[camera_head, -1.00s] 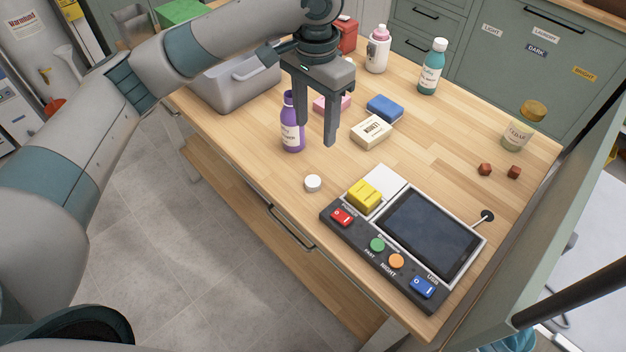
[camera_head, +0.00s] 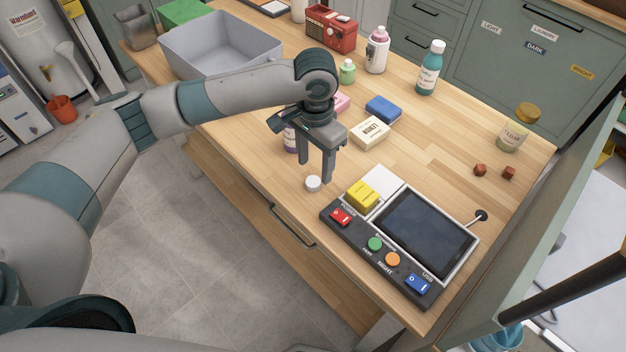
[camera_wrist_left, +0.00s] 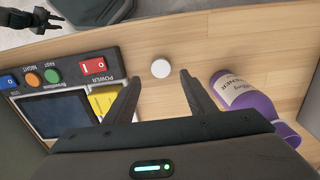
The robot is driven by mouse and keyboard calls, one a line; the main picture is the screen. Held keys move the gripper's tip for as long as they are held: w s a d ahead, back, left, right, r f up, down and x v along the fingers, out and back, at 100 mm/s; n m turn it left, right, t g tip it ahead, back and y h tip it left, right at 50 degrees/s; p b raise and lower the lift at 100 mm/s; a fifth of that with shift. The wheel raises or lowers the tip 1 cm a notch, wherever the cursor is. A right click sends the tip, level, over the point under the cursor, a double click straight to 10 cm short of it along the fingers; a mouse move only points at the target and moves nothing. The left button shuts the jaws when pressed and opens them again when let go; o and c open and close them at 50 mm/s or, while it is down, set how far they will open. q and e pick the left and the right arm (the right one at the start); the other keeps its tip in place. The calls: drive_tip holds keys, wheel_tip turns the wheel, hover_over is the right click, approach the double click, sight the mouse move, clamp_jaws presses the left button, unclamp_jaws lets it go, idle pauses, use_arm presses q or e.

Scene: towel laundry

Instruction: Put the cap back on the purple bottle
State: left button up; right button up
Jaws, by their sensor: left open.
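The white cap (camera_head: 313,184) lies on the wooden table near its front edge, left of the control panel. In the left wrist view the cap (camera_wrist_left: 161,68) sits between and just beyond my open fingertips. My left gripper (camera_head: 315,172) is open and empty, pointing down above the cap; the wrist view shows both its fingers (camera_wrist_left: 160,82). The purple bottle (camera_head: 290,138) is mostly hidden behind my left gripper in the head view. In the left wrist view the purple bottle (camera_wrist_left: 250,100) shows to the right of the fingers. My right gripper is not identifiable at work in the head view.
The control panel (camera_head: 375,245) with a yellow block (camera_head: 362,195) stands right of the cap. A soap box (camera_head: 369,133), a blue sponge (camera_head: 384,109) and a grey bin (camera_head: 262,48) are farther back. The table's front edge is close to the cap.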

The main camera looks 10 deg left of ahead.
sight(313, 181)
use_arm(q)
drive_tip(key=shift+a+f+p, duration=0.1)
drive_tip(key=shift+f+p, duration=0.2)
drive_tip(key=shift+p, duration=0.1)
wheel_tip(313, 181, down, 3)
drive_tip(key=shift+s+a+f+p, duration=0.1)
drive_tip(key=shift+a+p, duration=0.05)
drive_tip(key=shift+p, duration=0.65)
drive_tip(key=shift+f, duration=0.7)
drive_tip(key=c, duration=1.1)
